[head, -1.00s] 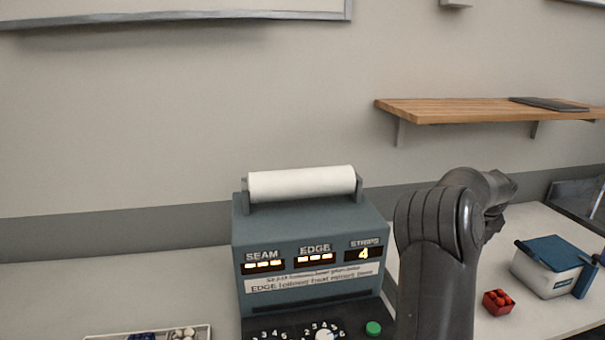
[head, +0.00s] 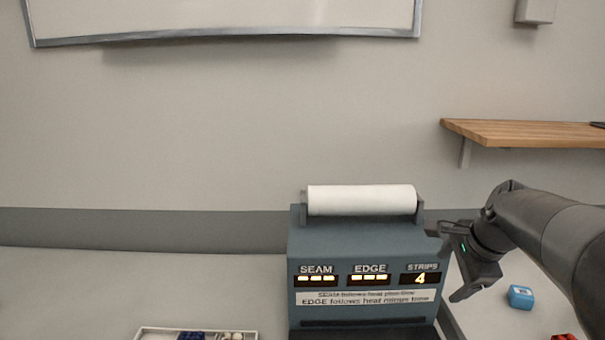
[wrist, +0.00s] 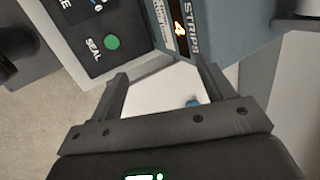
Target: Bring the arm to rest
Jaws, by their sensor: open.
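My gripper (head: 446,264) is open and empty in the head view, in front of the right side of the blue-grey sealing machine (head: 345,242). My arm reaches in from the right edge. In the wrist view, the two fingers of my gripper (wrist: 166,76) stand apart with nothing between them. Beyond them the wrist view shows the machine's side, its STRIPS display reading 4, and a green SEAL button (wrist: 112,41). I cannot tell from the views whether the gripper touches the machine.
A white roll (head: 362,199) lies on top of the machine. A small blue block (head: 520,297) and a red item (head: 563,337) are on the counter at right. A tray (head: 150,334) with small parts is at front left. A wooden shelf (head: 520,133) juts from the wall.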

